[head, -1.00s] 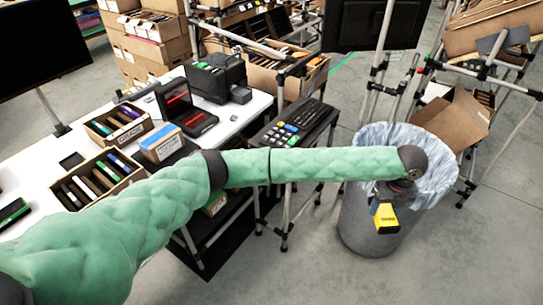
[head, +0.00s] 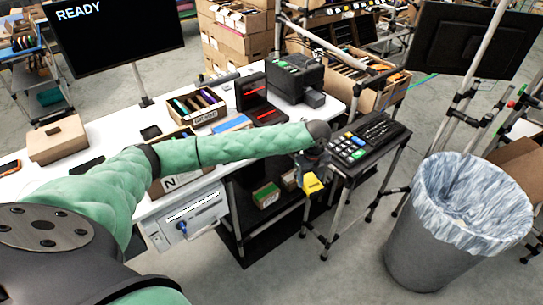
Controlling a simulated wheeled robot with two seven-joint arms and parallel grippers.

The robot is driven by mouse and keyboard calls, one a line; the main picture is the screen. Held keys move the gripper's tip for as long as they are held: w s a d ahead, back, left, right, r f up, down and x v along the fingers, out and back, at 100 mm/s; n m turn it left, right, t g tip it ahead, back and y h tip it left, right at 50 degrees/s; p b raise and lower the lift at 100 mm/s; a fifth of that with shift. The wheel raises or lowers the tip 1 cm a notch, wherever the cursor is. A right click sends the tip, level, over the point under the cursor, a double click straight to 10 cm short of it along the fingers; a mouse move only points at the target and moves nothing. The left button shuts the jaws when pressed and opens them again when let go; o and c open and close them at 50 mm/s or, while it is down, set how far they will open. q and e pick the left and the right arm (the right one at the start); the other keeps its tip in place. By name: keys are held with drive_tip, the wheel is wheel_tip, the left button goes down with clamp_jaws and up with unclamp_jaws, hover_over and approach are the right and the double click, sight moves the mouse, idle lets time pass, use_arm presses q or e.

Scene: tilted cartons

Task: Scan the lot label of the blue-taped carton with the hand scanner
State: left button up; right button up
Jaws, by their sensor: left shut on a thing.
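My left gripper (head: 309,165) is shut on the yellow and dark hand scanner (head: 313,184), which hangs below the end of my green-sleeved arm. It is in front of the table's right end, beside the keypad stand. A carton with a blue top (head: 232,123) sits on the white table; my arm hides most of it, and no lot label can be read on it. My right gripper is not in view.
A monitor (head: 112,38) reading "READY" stands over the white table (head: 108,123). A keypad and keyboard stand (head: 366,142) is right of the scanner. A lined grey bin (head: 428,250) stands at right. Floor between stand and bin is clear.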

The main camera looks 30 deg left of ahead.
use_arm(q)
drive_tip(key=a+r+n+b, duration=0.1)
drive_tip(key=a, duration=0.9)
drive_tip(key=a+r+n+b, duration=0.1)
drive_tip(key=a+r, duration=0.1)
drive_tip(key=a, duration=0.8)
drive_tip(key=shift+w+r, duration=0.25)
drive_tip(key=shift+w, duration=0.05)
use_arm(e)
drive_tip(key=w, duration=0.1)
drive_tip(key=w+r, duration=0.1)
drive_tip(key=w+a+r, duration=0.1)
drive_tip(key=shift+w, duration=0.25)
use_arm(q)
wheel_tip(320, 180, up, 5)
drive_tip(key=p, duration=0.4)
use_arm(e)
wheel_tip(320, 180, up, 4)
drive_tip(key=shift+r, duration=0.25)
